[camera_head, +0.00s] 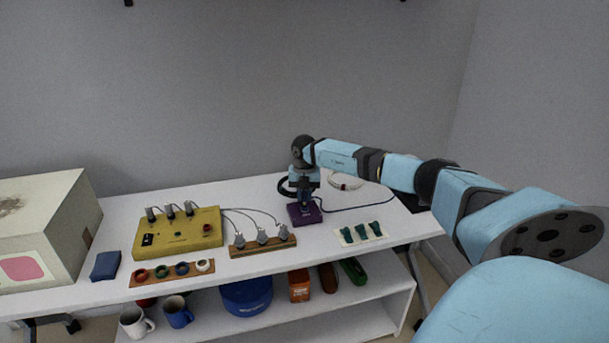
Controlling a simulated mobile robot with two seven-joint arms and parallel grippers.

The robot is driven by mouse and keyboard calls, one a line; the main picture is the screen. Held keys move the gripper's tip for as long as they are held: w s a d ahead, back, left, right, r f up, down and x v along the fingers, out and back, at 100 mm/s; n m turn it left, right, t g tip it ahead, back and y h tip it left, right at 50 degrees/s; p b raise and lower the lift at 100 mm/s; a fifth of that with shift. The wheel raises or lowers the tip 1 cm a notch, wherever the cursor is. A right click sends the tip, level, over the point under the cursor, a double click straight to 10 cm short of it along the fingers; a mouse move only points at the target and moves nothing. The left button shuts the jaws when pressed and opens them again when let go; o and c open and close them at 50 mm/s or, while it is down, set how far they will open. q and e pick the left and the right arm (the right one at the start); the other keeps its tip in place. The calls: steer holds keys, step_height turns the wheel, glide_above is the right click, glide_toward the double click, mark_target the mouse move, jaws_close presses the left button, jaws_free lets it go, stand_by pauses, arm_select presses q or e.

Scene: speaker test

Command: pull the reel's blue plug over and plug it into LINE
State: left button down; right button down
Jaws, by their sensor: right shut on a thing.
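My right gripper (304,196) points down over a small purple box (307,215) near the middle of the table. It is shut on a dark plug at the end of a dark blue cable (350,208); the fingers hide most of the plug. The plug is at or just above the top of the box; I cannot tell if it is seated. The cable runs right to a dark object (414,203), perhaps the reel, partly hidden by my right arm. No LINE label is readable. My left gripper is out of view.
A yellow panel (190,240) with several grey plugs is wired to a wooden strip (262,252). A white plate (345,237) with green pieces lies right of the strip. A ring rack (150,281), blue block (106,266) and large box (45,225) stand left.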

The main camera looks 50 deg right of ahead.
stand_by(0.7)
steer(key=shift+f, duration=0.95)
stand_by(0.4)
steer(key=c, duration=1)
jaws_free()
steer(key=shift+o, duration=0.2)
